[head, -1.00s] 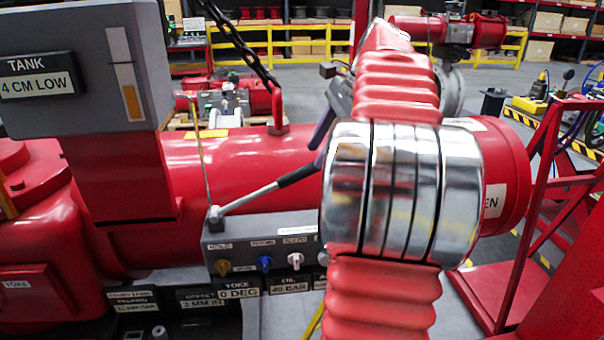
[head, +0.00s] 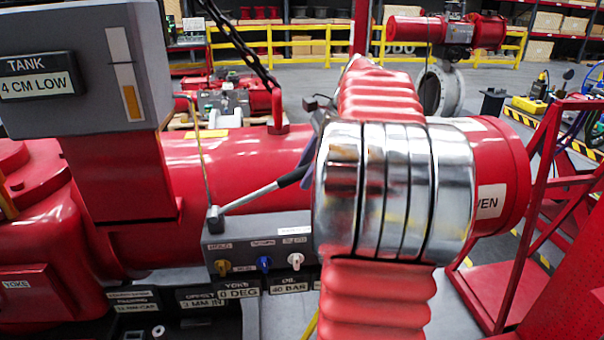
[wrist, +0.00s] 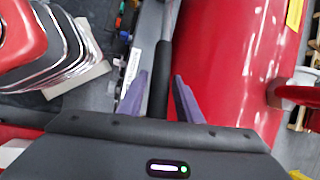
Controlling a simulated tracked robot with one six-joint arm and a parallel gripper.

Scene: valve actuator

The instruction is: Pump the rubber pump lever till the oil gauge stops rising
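The pump lever (head: 262,194) slopes up to the right from its pivot on the grey valve block, a steel rod with a black rubber grip (head: 294,176). In the wrist view the black grip (wrist: 160,80) lies between the purple fingers of my gripper (wrist: 159,75), with a gap on each side. My gripper is open; whether the grip is deep between the fingers I cannot tell. In the head view the fingers (head: 308,160) are partly hidden behind my arm. The tank's upright gauge (head: 125,75) shows a low orange column; its label reads 4 CM LOW. The oil label (head: 289,287) reads 40 BAR.
Yellow, blue and white knobs (head: 264,264) sit on the block below the lever. The large red cylinder (head: 240,165) runs close behind the lever. A chain (head: 240,45) hangs to a lug on the cylinder. A red frame (head: 530,220) stands at the right.

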